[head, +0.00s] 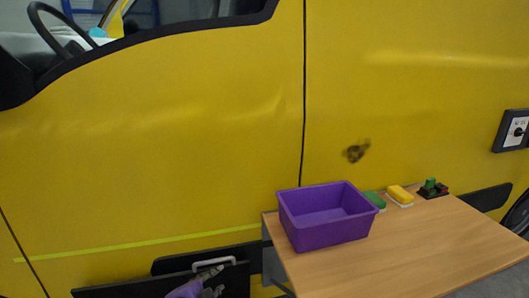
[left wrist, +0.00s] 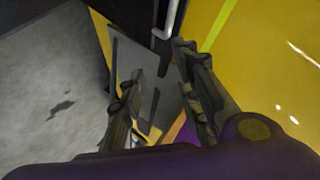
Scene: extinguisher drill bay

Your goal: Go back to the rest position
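My left gripper (head: 214,281) shows at the bottom edge of the head view, low in front of the yellow van's side and left of the table. Its purple body is partly cut off by the frame. In the left wrist view its two dark fingers (left wrist: 160,75) stand apart with nothing between them. My right gripper is in neither view.
A wooden table (head: 430,250) stands at the right against the yellow van (head: 200,130). It bears an empty purple bin (head: 325,232), a green sponge (head: 374,200), a yellow sponge (head: 400,194) and a small green-and-black object (head: 432,188). A pale handle (head: 214,264) is close to my left gripper.

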